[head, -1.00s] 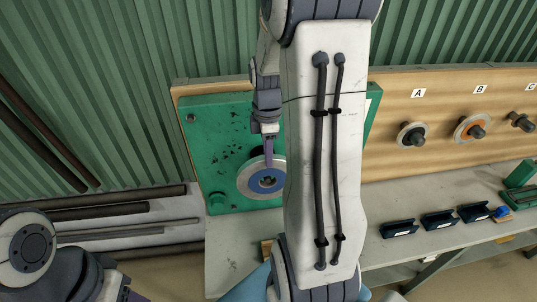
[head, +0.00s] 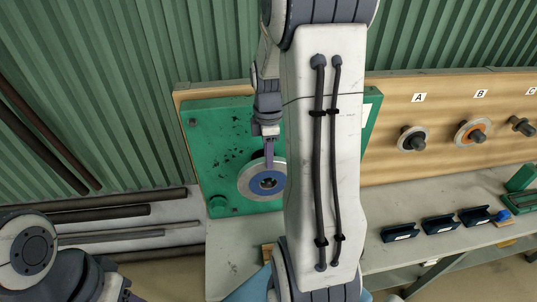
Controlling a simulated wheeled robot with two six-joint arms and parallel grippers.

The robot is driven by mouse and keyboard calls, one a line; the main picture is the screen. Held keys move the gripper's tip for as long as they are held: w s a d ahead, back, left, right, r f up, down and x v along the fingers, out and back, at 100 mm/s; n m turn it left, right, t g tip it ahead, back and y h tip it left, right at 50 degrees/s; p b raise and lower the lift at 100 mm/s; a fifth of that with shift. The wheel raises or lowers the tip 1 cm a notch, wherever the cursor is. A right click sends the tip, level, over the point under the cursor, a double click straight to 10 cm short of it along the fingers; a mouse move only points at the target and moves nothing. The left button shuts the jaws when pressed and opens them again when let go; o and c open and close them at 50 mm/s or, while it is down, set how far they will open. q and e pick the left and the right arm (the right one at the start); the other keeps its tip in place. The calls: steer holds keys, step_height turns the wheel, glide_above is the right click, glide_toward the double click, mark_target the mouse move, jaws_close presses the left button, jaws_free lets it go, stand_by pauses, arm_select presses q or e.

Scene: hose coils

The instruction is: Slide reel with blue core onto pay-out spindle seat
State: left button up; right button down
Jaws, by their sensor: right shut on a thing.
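The reel with the blue core (head: 255,180) is a pale grey disc with a blue ring around a dark centre hole. It stands upright in front of the green panel (head: 225,135). My right gripper (head: 269,159) points down and is shut on the reel's upper rim. A dark round end, which looks like the pay-out spindle (head: 268,183), shows in the hole. I cannot tell how deep the reel sits on it. My right arm hides the reel's right edge. My left arm is at the lower left, with its fingers out of the frame.
A wooden board at right carries pegs under labels A, B and C; A has a grey-rimmed reel (head: 403,138), B an orange-cored reel (head: 463,132). Dark trays (head: 399,232) line the bench. Dark pipes (head: 120,200) lie at left.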

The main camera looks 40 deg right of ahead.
steer(key=shift+r, duration=0.1)
steer(key=shift+w+d, duration=0.1)
steer(key=shift+w, duration=0.05)
stand_by(0.4)
steer(key=shift+w+d+p, duration=0.4)
steer(key=shift+w+d, duration=0.1)
steer(key=shift+w, duration=0.3)
steer(key=shift+w+d+p, duration=0.4)
steer(key=shift+w+d, duration=0.05)
steer(key=shift+w, duration=0.35)
steer(key=c, duration=0.5)
jaws_free()
steer(key=shift+c, duration=0.2)
steer(key=shift+s, duration=0.1)
steer(key=shift+o, duration=0.2)
steer(key=shift+r+p, duration=1.25)
steer(key=shift+r, duration=0.2)
